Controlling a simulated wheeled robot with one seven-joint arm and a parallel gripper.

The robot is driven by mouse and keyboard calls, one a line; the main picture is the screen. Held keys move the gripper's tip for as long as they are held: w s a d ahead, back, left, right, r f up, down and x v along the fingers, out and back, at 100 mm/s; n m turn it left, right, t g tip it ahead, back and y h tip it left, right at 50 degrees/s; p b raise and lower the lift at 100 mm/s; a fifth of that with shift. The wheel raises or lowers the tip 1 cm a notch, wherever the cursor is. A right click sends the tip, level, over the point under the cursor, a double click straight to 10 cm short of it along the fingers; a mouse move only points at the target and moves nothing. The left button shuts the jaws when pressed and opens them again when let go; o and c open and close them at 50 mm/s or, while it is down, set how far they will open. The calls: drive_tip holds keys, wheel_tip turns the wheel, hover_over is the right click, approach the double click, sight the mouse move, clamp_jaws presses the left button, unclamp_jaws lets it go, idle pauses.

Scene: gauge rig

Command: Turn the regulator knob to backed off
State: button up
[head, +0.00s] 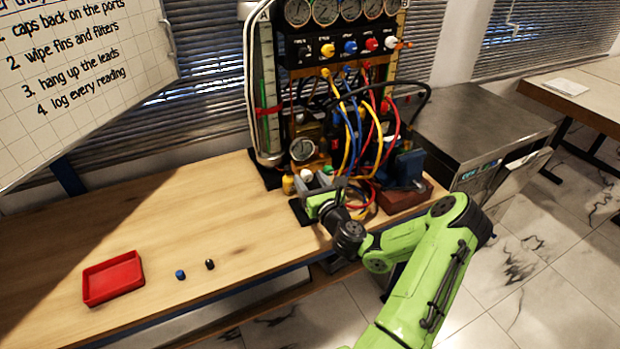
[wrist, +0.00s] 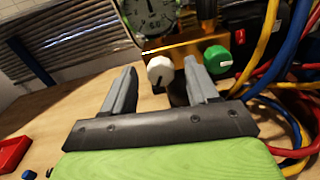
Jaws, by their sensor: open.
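A round white knob (wrist: 160,71) with a dark pointer mark sits low on a brass block (wrist: 188,48) beneath a dial gauge (wrist: 148,18) in the wrist view. A green knob (wrist: 218,60) with a white mark is to its right. No label shows which is the regulator knob. My gripper (wrist: 161,68) is open, its two grey fingers on either side of the white knob; contact cannot be told. In the head view my gripper (head: 319,182) is low at the front of the rig, and the white knob (head: 306,175) shows beside its fingers.
Yellow, blue and red hoses (head: 352,130) hang close to the right of my gripper. A red tray (head: 113,278), a blue cap (head: 180,275) and a black cap (head: 210,264) lie on the wooden bench (head: 180,225). The bench's left part is mostly clear.

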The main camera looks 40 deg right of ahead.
drive_tip(key=shift+w+d, duration=0.1)
drive_tip(key=shift+w, duration=0.25)
drive_tip(key=shift+c, duration=0.2)
drive_tip(key=c, duration=1)
drive_tip(key=shift+n, duration=0.3)
